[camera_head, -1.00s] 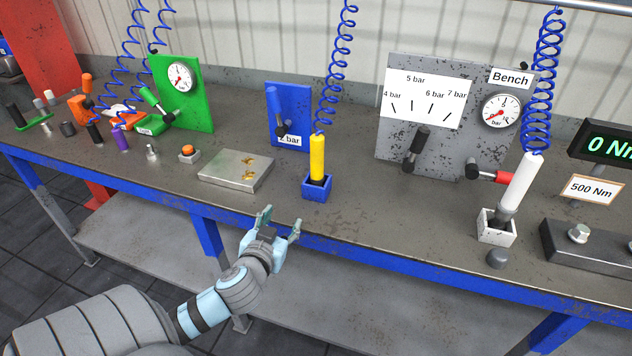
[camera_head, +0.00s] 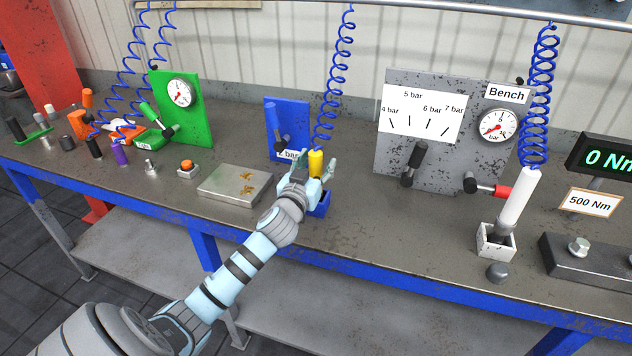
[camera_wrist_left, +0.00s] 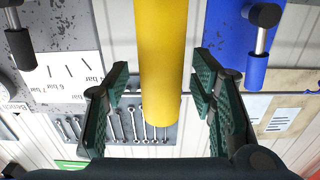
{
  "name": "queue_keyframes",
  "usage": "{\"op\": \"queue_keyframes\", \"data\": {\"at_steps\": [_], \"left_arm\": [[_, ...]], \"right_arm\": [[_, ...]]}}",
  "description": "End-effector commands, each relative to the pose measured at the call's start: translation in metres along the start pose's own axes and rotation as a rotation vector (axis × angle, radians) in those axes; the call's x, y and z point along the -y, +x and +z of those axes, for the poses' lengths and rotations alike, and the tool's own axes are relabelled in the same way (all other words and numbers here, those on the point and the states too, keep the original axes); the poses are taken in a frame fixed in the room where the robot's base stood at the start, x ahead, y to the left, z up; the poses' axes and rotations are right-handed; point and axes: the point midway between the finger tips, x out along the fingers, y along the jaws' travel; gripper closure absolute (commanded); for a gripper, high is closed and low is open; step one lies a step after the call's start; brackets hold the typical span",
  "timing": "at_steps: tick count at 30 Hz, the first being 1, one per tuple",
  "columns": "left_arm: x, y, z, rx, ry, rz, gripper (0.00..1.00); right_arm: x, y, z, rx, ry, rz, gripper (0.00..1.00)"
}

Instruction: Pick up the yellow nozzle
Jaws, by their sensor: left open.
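The yellow nozzle (camera_head: 316,162) stands upright in a small blue holder (camera_head: 319,206) on the bench, with a coiled blue hose above it. In the head view my left gripper (camera_head: 312,168) is in front of it and hides most of its body. In the left wrist view the nozzle (camera_wrist_left: 161,60) is large and reaches down between the two open green-padded fingers of the left gripper (camera_wrist_left: 162,100). A gap shows on each side of it, so the fingers do not seem to touch it. My right gripper is not in view.
A blue panel (camera_head: 287,117) stands behind the nozzle. A metal plate (camera_head: 235,185) lies to its left. A grey gauge panel (camera_head: 440,150) and a white nozzle (camera_head: 520,198) in a white holder stand to the right. The bench between nozzle and grey panel is clear.

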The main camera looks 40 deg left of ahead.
Motion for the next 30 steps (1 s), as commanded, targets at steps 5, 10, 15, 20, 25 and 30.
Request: {"op": "queue_keyframes", "data": {"at_steps": [5,10,15,20,25,30], "left_arm": [[0.0,-0.001,0.001,0.001,0.0,0.0,0.55],[0.0,-0.001,0.001,0.001,0.0,0.0,0.83],[0.0,-0.001,0.001,0.001,0.0,0.0,1.0],[0.0,-0.001,0.0,0.0,0.0,0.0,1.0],[0.0,-0.001,0.0,0.0,0.0,0.0,1.0],[0.001,-0.001,-0.012,-0.001,-0.001,-0.001,1.0]], "right_arm": [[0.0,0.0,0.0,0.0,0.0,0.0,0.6],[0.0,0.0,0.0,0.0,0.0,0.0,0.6],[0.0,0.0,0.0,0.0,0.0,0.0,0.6],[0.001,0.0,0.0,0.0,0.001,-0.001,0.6],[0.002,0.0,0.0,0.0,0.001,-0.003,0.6],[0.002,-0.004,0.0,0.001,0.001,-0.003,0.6]]}}
